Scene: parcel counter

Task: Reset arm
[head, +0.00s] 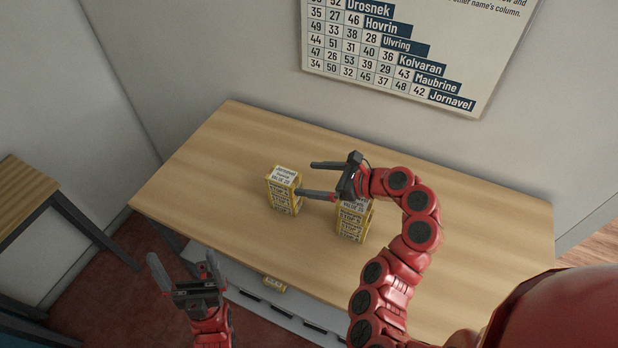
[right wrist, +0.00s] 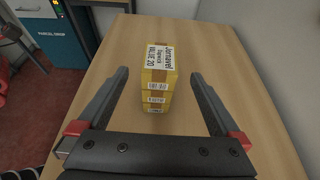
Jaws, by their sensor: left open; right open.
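My right gripper (head: 306,179) is open above the counter, pointing left, with nothing held. A yellow parcel or stack (head: 284,196) with a white top label reading "VALUE 20" is near its fingertips. In the right wrist view a yellow parcel or stack (right wrist: 157,78) with a "VALUE 20" label is seen ahead, between the open fingers (right wrist: 158,85); I cannot tell how close they are. A second yellow parcel or stack (head: 351,224) stands to the right, its top partly hidden by my right gripper. My left gripper (head: 181,262) is open and empty, in front of the counter's left part.
The wooden counter (head: 220,160) is bare on its left and far right. Another yellow parcel (head: 273,284) shows below the front edge, by a grey rack (head: 240,292). A chart of names and numbers (head: 400,50) hangs behind. A blue "parcel drop" unit (right wrist: 52,35) stands beyond the counter.

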